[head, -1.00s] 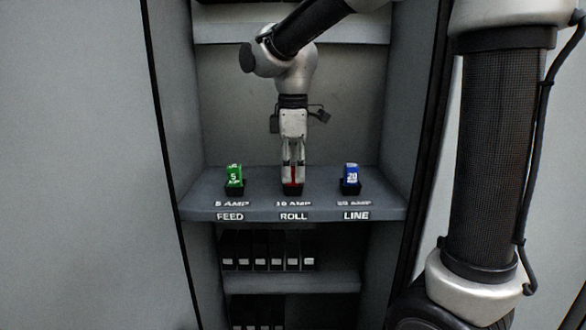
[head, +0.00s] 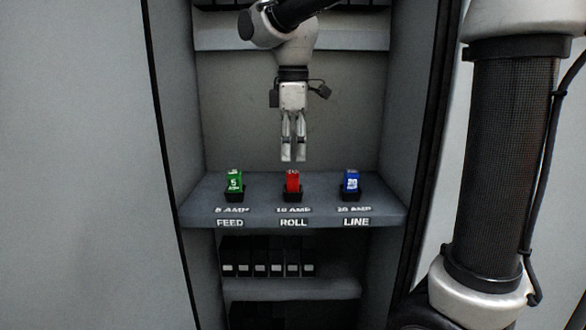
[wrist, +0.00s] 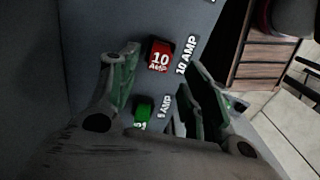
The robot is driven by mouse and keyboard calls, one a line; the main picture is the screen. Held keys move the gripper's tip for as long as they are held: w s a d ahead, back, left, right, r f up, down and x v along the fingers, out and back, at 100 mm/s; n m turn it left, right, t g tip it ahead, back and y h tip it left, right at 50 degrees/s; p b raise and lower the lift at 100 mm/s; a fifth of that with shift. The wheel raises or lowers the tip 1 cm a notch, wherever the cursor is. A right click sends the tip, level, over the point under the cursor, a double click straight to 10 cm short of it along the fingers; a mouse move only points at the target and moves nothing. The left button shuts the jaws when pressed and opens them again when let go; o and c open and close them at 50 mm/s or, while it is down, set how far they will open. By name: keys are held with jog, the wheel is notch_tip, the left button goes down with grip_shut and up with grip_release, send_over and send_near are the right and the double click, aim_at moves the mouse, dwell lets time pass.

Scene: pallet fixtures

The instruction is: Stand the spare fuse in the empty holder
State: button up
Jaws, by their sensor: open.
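The red fuse (head: 292,181) stands upright in the middle black holder (head: 293,195), above the labels 10 AMP and ROLL. Its top, marked 10 AMP, shows in the wrist view (wrist: 159,56). A green 5 AMP fuse (head: 234,180) stands in the left holder over FEED, and also shows in the wrist view (wrist: 144,109). A blue 20 fuse (head: 351,181) stands in the right holder over LINE. My gripper (head: 293,158) is a little above the red fuse, pointing down, apart from it. It is open and empty, its fingers also in the wrist view (wrist: 158,88).
The three holders sit in a row on a grey shelf (head: 264,212) inside a cabinet with side walls close by. A lower shelf (head: 290,288) carries several black units. The space above the shelf around my gripper is clear.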

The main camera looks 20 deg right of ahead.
aim_at(293, 171)
notch_tip(293, 171, up, 5)
jog(key=s+d+f+m+t, duration=0.2)
jog(key=s+d+f+m, duration=0.1)
jog(key=s+d+m, duration=0.5)
jog(key=s+d+f+m+t, duration=0.2)
jog(key=s+d+f+m, duration=0.4)
jog(key=s+f, duration=0.3)
jog(key=shift+s+d, duration=0.45)
jog(key=shift+s, duration=0.55)
